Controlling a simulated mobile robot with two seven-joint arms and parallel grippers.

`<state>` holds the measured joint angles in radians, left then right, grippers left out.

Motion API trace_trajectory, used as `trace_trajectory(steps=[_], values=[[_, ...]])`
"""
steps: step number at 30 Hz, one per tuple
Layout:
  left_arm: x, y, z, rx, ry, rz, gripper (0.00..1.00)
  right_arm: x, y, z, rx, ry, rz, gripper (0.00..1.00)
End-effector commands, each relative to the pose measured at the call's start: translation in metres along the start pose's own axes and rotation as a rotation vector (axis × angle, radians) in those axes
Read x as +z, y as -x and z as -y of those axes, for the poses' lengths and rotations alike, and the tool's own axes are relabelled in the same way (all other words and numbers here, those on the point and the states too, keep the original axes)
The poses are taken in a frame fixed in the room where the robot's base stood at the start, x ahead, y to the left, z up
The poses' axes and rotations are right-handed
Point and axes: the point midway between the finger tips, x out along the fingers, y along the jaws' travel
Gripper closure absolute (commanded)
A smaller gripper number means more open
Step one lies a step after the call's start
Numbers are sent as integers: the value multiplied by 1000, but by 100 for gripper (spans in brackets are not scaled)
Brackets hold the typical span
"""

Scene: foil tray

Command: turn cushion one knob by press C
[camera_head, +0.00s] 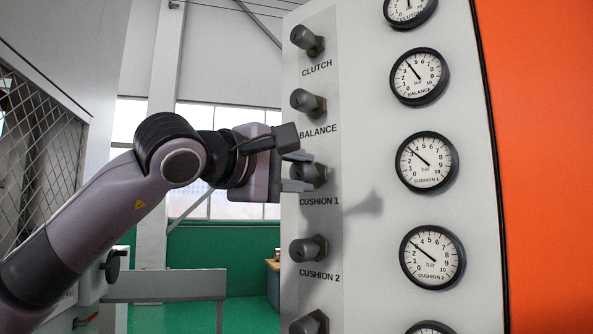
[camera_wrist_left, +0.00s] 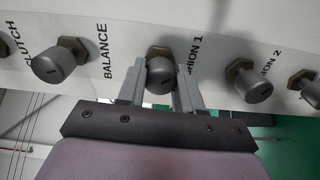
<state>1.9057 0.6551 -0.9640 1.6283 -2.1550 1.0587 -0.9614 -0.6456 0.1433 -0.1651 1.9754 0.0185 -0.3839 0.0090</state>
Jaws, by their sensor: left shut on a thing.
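The cushion one knob (camera_head: 319,174) is a grey knob on the pale panel, above its CUSHION 1 label. My left gripper (camera_head: 298,171) reaches it from the left, with one finger at its upper side and one at its lower side. In the left wrist view the knob (camera_wrist_left: 160,80) sits between the two fingers of the left gripper (camera_wrist_left: 160,88), which are shut on it. My right gripper is not in view.
The balance knob (camera_head: 308,103) and clutch knob (camera_head: 307,40) are above, and the cushion two knob (camera_head: 308,248) is below, all close by on the panel (camera_head: 365,260). A mesh guard (camera_head: 35,150) stands at the left.

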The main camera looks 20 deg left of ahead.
Motion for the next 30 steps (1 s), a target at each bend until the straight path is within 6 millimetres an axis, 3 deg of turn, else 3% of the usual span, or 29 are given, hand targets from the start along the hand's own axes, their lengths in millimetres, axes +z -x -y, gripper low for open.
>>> trace_trajectory(steps=[5,6,8,9,19,30], values=[[0,0,0,2,0,1,96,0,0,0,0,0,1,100],[0,0,0,2,0,1,62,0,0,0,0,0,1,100],[0,0,0,1,1,1,42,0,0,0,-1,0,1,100],[0,0,0,1,1,1,40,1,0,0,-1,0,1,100],[0,4,0,2,1,0,40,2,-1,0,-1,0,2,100],[0,60,1,3,0,0,40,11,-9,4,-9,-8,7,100]])
